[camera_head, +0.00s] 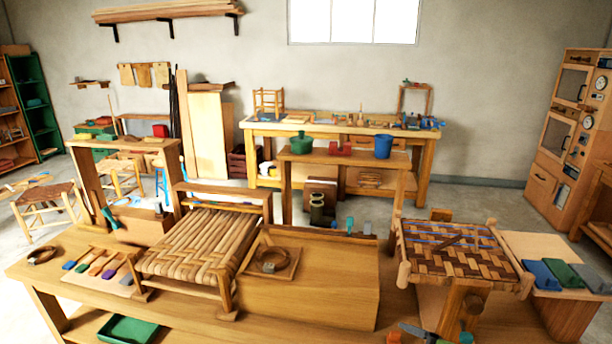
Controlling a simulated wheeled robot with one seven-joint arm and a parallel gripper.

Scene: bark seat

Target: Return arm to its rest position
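Neither my arm nor my gripper can be made out in the head view, so I cannot see the arm's pose or whether the gripper holds anything. The workbench (60,262) fills the foreground. On it stands a woven bark seat (200,240) at the left. A second seat frame (448,245) with a brown and tan checkered weave and blue strands stands at the right. A flat dark stick lies across that weave. Between them is a wooden block (320,290) with a coil on a small square board (272,262) at its left.
Several coloured-handle tools (95,264) lie at the bench's left. Blue, green and grey blocks (560,275) sit at the right. Small grey and coloured items (420,332) are cut off at the bottom edge. A green tray (128,329) is lower left. A back bench (340,130) stands by the wall.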

